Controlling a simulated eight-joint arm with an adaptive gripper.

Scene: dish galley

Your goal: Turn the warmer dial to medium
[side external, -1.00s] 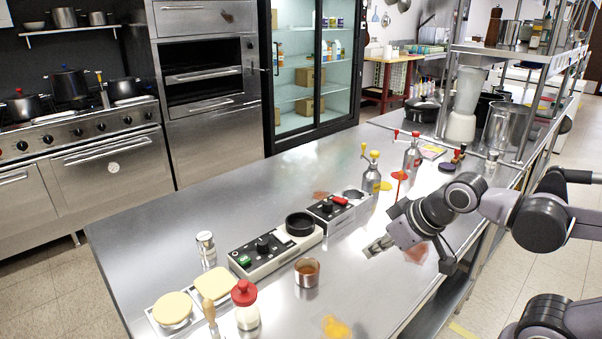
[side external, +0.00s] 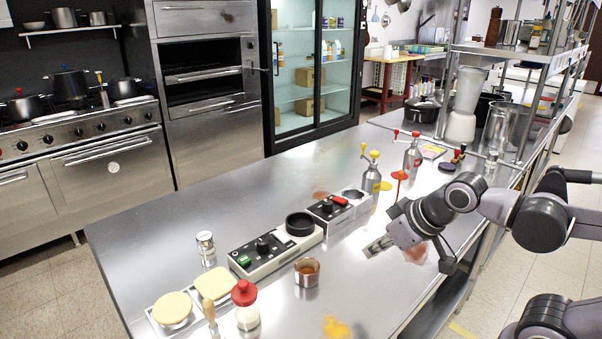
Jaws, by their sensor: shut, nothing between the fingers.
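Two dial units stand in a row on the steel counter. The longer one (side external: 270,261) has a black knob (side external: 263,246), a green switch and a round black well (side external: 300,224). The shorter unit (side external: 343,213) behind it has a black knob (side external: 327,206), a red lever and a round opening. I cannot tell which one is the warmer, and the dial marks are too small to read. My gripper (side external: 375,248) is shut and empty, low over the counter to the right of both units and apart from them.
A small metal cup of brown sauce (side external: 307,272) stands in front of the longer unit. A red-lidded jar (side external: 246,304), a shaker (side external: 206,248) and two yellow-topped pads are at the near left. Pump bottles (side external: 371,175) stand behind. The counter's far left is clear.

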